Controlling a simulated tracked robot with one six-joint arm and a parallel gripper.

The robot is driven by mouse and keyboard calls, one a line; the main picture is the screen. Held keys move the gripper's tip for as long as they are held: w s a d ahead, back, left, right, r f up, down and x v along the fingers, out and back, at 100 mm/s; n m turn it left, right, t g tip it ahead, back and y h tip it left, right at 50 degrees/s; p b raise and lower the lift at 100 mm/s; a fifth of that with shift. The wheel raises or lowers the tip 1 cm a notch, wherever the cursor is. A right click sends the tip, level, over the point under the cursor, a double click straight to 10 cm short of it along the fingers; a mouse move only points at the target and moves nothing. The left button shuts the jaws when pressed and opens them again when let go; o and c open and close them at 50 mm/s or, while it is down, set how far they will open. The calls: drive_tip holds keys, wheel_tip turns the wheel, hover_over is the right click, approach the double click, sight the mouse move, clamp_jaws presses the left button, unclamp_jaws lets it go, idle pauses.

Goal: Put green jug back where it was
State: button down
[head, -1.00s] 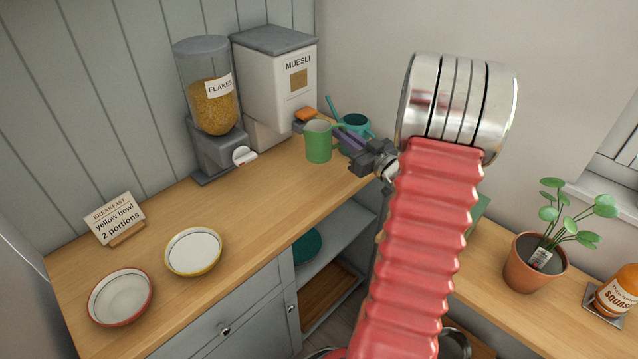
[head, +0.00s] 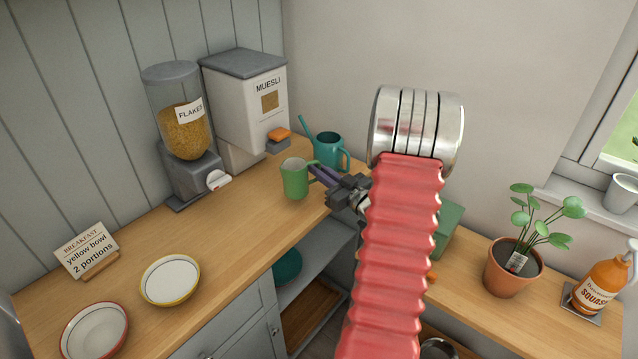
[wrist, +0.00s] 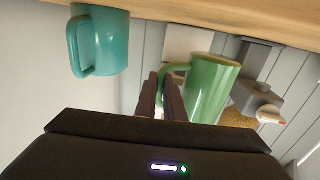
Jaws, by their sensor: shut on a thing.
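The green jug (head: 294,180) is near the front edge of the worktop (head: 225,215), in front of the muesli dispenser. My gripper (head: 318,174) is shut on its handle from the right. In the wrist view, which shows the scene upside down, the dark fingers (wrist: 160,95) pinch the handle of the jug (wrist: 211,90). A gap shows between the jug's base and the worktop there, so it seems held slightly above it. The jug looks about upright.
A teal watering can (head: 328,150) stands close behind my gripper. The flakes dispenser (head: 183,130) and muesli dispenser (head: 240,110) stand at the back. A yellow-rimmed bowl (head: 170,280), a red-rimmed bowl (head: 95,330) and a sign (head: 87,250) are at left. Worktop left of the jug is clear.

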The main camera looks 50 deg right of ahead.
drive_tip(key=shift+f, duration=2.05)
drive_tip(key=c, duration=1.9)
unclamp_jaws()
drive_tip(key=shift+f, duration=0.1)
drive_tip(key=shift+o, duration=0.2)
drive_tip(key=s+a, duration=0.1)
drive_tip(key=s, duration=1.1)
drive_tip(key=shift+a, duration=0.15)
